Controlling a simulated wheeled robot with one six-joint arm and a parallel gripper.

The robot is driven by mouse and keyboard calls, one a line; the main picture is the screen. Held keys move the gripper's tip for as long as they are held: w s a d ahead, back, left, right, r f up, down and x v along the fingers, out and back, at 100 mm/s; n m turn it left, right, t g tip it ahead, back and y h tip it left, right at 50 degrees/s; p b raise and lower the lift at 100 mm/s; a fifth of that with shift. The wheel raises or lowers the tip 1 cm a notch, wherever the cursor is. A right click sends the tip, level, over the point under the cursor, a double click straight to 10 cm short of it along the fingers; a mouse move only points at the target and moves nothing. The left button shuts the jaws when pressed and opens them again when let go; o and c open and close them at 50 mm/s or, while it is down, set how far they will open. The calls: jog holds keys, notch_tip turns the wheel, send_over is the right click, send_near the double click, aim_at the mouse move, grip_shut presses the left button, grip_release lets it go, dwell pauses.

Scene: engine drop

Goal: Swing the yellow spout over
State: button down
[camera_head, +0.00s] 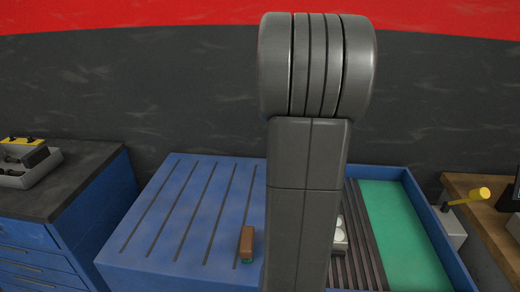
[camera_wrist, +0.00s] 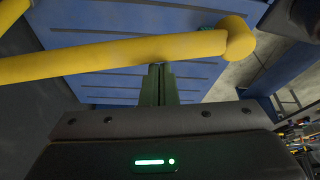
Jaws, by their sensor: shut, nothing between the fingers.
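In the wrist view the yellow spout (camera_wrist: 120,56) is a long round bar crossing the upper picture, with a thick rounded end (camera_wrist: 238,38) at the right. My gripper (camera_wrist: 158,68) is shut and empty. Its fingertips reach the lower edge of the spout in the picture, but I cannot tell whether they touch it. In the head view my arm fills the middle and the gripper is not seen. A short yellow bar with a round end (camera_head: 482,193) shows at the right there, above a grey box; I cannot tell whether it is the same spout.
A blue grooved bench (camera_head: 180,215) stands left of my arm with a small brown block (camera_head: 247,243) on it. A blue-edged tray with a green floor (camera_head: 395,215) lies to the right. A dark-topped blue cabinet (camera_head: 85,185) holds a grey bin (camera_head: 40,177). A wooden bench (camera_head: 505,230) stands far right.

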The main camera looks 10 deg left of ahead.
jog(key=w+d+p, duration=0.1)
jog(key=w+d, duration=0.3)
jog(key=d, duration=0.6)
jog(key=shift+p, duration=0.35)
jog(key=shift+r, duration=0.1)
notch_tip(320, 180, up, 11)
jog(key=shift+s+a, duration=0.15)
jog(key=shift+a, duration=0.05)
dwell(0.4)
jog(key=shift+f, duration=0.2)
